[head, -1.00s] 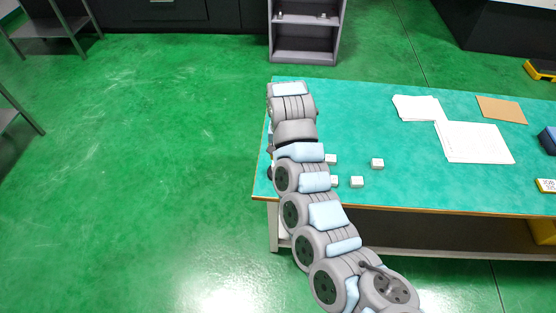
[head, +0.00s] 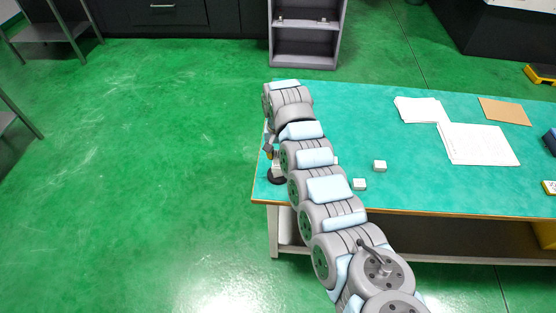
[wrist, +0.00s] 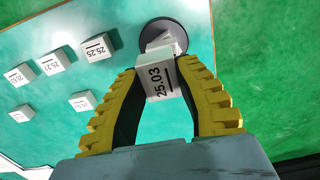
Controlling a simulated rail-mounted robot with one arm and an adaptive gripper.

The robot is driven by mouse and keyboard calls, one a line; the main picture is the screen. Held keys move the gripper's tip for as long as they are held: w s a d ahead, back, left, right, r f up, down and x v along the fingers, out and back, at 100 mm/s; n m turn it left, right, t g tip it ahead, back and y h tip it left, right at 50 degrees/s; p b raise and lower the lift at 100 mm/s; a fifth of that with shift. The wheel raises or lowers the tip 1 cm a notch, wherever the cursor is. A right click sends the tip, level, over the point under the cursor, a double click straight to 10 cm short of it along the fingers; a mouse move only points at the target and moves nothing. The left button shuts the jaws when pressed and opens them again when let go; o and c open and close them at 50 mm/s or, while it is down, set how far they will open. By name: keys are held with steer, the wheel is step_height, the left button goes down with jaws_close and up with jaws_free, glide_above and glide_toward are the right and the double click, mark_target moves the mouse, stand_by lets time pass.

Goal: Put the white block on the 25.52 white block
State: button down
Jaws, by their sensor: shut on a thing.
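My gripper (wrist: 161,72) has yellow ribbed fingers and is shut on a white block (wrist: 161,83) labelled 25.03. It holds the block over or near a dark round base (wrist: 175,31) with pale parts on it; the gap cannot be judged. Other white blocks on the table include 25.25 (wrist: 99,50) and 25.27 (wrist: 54,63).
The green table (head: 425,185) shows two white blocks clearly, one (head: 380,166) and another (head: 359,184). Papers (head: 478,144) and a brown sheet (head: 504,110) lie to the right. The round base also shows in the head view (head: 277,179), near the table's left edge.

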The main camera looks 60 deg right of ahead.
mark_target(278, 160)
steer(key=shift+w+d+f, duration=0.2)
steer(key=shift+d, duration=0.05)
steer(key=shift+f, duration=0.15)
steer(key=shift+d+f, duration=0.1)
steer(key=shift+w+f+b, duration=0.15)
steer(key=shift+f+b, duration=0.4)
steer(key=shift+f, duration=1)
steer(key=shift+f, duration=0.15)
steer(key=c, duration=0.8)
jaws_free()
steer(key=shift+c, duration=0.2)
steer(key=shift+r+p, duration=0.75)
steer(key=shift+r, duration=5.4)
